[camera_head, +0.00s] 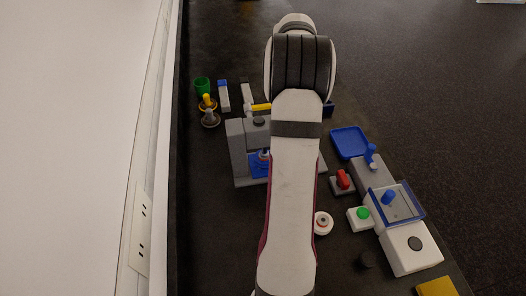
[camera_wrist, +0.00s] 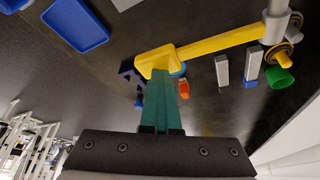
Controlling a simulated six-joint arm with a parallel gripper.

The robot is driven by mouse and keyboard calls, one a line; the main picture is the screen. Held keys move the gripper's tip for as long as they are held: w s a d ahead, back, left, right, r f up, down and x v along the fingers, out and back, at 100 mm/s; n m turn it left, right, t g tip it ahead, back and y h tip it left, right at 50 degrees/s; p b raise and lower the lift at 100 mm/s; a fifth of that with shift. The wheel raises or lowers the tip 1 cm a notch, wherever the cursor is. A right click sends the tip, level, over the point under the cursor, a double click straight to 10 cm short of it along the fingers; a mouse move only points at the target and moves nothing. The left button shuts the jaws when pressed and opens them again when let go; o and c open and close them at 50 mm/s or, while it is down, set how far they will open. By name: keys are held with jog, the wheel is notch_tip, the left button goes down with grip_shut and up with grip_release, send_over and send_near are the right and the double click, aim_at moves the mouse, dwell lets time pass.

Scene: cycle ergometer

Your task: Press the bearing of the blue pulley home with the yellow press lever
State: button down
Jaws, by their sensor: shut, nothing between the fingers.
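The yellow press lever (camera_wrist: 215,43) runs across the upper part of the wrist view, from a grey post (camera_wrist: 277,22) to a wide yellow end (camera_wrist: 150,60). A short piece of the lever (camera_head: 261,107) shows left of my arm in the head view. My gripper (camera_wrist: 160,76) is shut and empty. Its green fingertips overlap the lever's wide end in the picture; I cannot tell whether they touch. The grey press block (camera_head: 240,150) holds blue parts (camera_head: 261,160) partly behind my arm. I cannot make out the pulley's bearing. My arm hides the gripper in the head view.
A blue tray (camera_head: 350,142), a red-topped block (camera_head: 342,181) and a green button box (camera_head: 360,216) stand right of my arm. A green cup (camera_head: 202,85) and small yellow and grey parts (camera_head: 208,103) stand left. A white wheel (camera_head: 323,222) lies close beside my arm.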

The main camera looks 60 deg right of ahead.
jog(key=shift+s+f, duration=0.15)
jog(key=shift+f, duration=0.35)
jog(key=shift+s+d+f, duration=0.15)
jog(key=shift+d+f, duration=0.05)
jog(key=shift+f, duration=0.7)
jog(key=shift+w+a+r, duration=0.2)
jog(key=shift+w+r, duration=0.05)
jog(key=shift+r, duration=1.3)
jog(key=shift+w+a+r, duration=0.2)
jog(key=shift+a+r, duration=0.05)
jog(key=shift+r, duration=1.25)
jog(key=shift+w+a+r, duration=0.2)
jog(key=shift+w+r, duration=0.05)
jog(key=shift+r, duration=1.3)
